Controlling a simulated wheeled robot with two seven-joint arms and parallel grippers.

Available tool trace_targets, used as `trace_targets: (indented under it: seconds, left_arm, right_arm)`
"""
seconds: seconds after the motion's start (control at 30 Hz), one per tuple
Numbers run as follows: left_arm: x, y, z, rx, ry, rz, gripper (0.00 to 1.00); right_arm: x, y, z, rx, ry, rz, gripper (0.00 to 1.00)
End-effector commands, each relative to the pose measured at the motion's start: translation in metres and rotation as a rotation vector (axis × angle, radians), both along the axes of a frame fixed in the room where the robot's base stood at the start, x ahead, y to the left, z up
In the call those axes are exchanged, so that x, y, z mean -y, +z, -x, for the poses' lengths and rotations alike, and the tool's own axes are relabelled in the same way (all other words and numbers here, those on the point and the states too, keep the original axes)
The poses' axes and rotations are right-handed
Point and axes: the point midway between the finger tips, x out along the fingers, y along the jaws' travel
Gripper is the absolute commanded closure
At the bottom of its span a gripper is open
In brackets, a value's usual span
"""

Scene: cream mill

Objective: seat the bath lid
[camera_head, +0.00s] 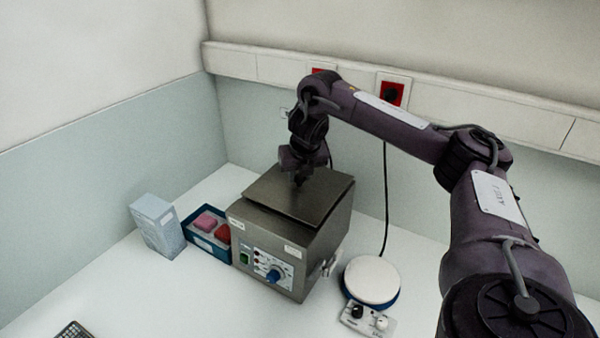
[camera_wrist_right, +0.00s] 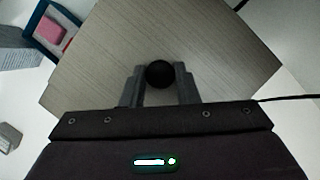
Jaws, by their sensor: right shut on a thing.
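The water bath (camera_head: 269,263) is a steel box with a control panel on its front, standing on the bench. The bath lid (camera_head: 328,192) is a flat brushed-metal plate over the top of the bath. It fills much of the right wrist view (camera_wrist_right: 200,40) as well. Its black round knob (camera_wrist_right: 159,74) sits between the fingers of my right gripper (camera_wrist_right: 159,88), which is shut on it. In the head view my right gripper (camera_head: 300,180) comes down from above onto the lid. I cannot tell whether the lid touches the bath rim all round. My left gripper is out of view.
A blue tray (camera_head: 190,238) with pink and red pieces and a pale box (camera_head: 157,226) stand left of the bath. A round white-topped device (camera_head: 372,281) stands to its right, its cord running up to the wall. The front bench is mostly clear.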

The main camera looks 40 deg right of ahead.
Motion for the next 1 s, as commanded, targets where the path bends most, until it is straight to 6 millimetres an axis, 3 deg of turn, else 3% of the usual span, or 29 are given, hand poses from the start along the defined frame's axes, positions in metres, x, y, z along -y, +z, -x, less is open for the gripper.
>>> trace_targets:
  seconds: [1.0]
  left_arm:
    - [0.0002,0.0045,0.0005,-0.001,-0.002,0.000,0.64]
  right_arm:
    - [0.0002,0.0002,-0.0003,0.002,-0.001,0.000,0.95]
